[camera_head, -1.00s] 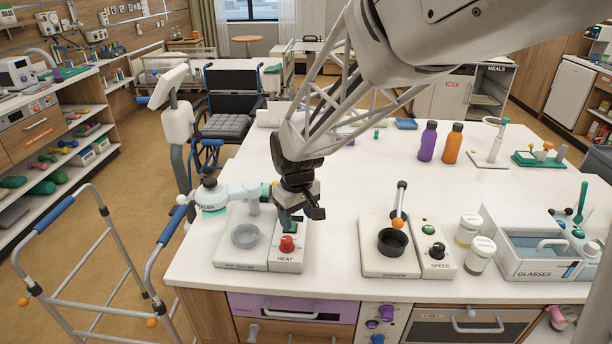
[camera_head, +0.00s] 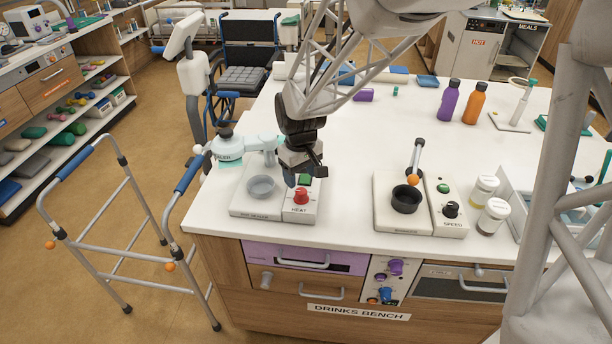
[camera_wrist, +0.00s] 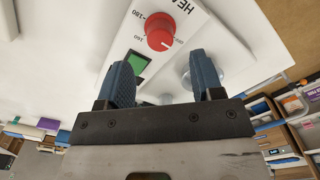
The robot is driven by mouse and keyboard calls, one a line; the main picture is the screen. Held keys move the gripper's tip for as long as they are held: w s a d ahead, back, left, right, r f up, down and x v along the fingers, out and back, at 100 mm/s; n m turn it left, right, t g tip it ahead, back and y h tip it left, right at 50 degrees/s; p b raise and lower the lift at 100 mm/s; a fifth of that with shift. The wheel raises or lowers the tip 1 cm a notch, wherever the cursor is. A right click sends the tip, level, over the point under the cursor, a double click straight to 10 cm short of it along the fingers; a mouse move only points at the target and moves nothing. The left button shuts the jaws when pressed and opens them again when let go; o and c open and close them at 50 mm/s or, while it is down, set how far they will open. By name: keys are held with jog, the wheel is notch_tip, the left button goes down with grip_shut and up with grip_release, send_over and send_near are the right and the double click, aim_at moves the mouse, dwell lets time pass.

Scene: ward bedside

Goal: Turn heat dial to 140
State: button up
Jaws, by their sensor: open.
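The red heat dial (camera_head: 301,195) sits on the white heat panel (camera_head: 299,212), in front of a green square. In the wrist view the dial (camera_wrist: 160,31) carries a white pointer line toward the lower right. My gripper (camera_head: 304,172) is just behind and above the dial in the head view. In the wrist view its two blue fingers (camera_wrist: 160,62) are spread with nothing between them, and the dial lies past their tips, apart from them.
The sealer (camera_head: 229,148) with its round dish (camera_head: 260,187) stands left of the panel. A mixer with a black cup (camera_head: 405,200) and a black speed knob (camera_head: 450,209) stands to the right. Bare bench top lies between them.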

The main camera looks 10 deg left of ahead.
aim_at(301, 191)
jog(key=shift+f, duration=3.2)
jog(key=c, duration=0.9)
